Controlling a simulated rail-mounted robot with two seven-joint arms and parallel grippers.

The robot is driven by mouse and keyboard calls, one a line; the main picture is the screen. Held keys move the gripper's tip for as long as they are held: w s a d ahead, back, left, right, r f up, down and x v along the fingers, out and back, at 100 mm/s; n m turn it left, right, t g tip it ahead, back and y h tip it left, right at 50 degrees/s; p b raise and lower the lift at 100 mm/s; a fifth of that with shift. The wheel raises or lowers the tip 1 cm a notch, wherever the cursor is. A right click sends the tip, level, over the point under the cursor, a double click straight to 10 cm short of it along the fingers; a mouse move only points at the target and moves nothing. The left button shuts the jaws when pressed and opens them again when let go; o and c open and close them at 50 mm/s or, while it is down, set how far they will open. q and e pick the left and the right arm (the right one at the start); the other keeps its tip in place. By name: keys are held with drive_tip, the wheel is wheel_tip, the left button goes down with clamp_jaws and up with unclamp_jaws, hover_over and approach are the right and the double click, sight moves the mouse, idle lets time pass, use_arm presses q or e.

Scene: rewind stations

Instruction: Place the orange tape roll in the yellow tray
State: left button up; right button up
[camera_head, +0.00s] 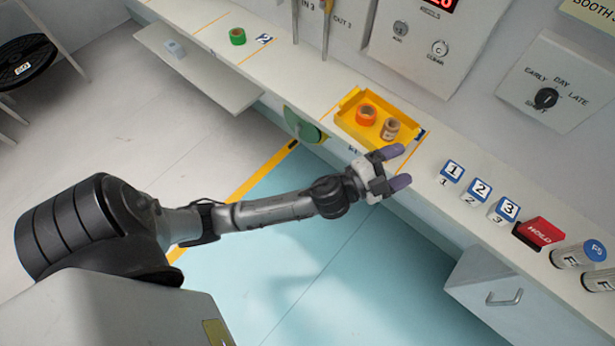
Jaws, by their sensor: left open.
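The orange tape roll (366,115) sits inside the yellow tray (349,101) on the white counter, in the tray's left half. A tan-brown roll (389,129) stands in the same tray to its right. My left gripper (398,167) is open, with its two purple-tipped fingers spread and nothing visible between them. It is at the counter's front edge, just in front of and to the right of the tray, apart from the orange roll. My right gripper is not in view.
A green roll (237,36) stands farther left on the counter. Numbered blocks (477,191), a red HOLD block (539,232) and labelled cylinders (579,254) line the right side. A green disc (302,125) is at the counter front. Wall panels rise behind.

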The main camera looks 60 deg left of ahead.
use_arm(q)
drive_tip(key=s+a+f+n+g+y, duration=0.4)
drive_tip(key=s+f+n+g+y, duration=0.1)
drive_tip(key=s+f+n, duration=0.2)
drive_tip(key=s+f+n+g, duration=0.1)
drive_tip(key=s+f+g, duration=0.2)
drive_tip(key=s, duration=0.4)
drive_tip(key=s+f+n+g+h, duration=0.1)
drive_tip(key=s+f+g, duration=0.2)
drive_tip(key=s, duration=0.4)
drive_tip(key=s+f+n+g, duration=0.1)
drive_tip(key=s+f+g, duration=0.2)
drive_tip(key=s+g, duration=0.2)
drive_tip(key=s, duration=0.2)
drive_tip(key=shift+s+f+n, duration=0.3)
drive_tip(key=shift+s+f, duration=0.05)
drive_tip(key=shift+s, duration=0.05)
drive_tip(key=shift+r, duration=0.1)
wheel_tip(320, 180, up, 39)
drive_tip(key=p, duration=3.8)
drive_tip(key=shift+p, duration=0.35)
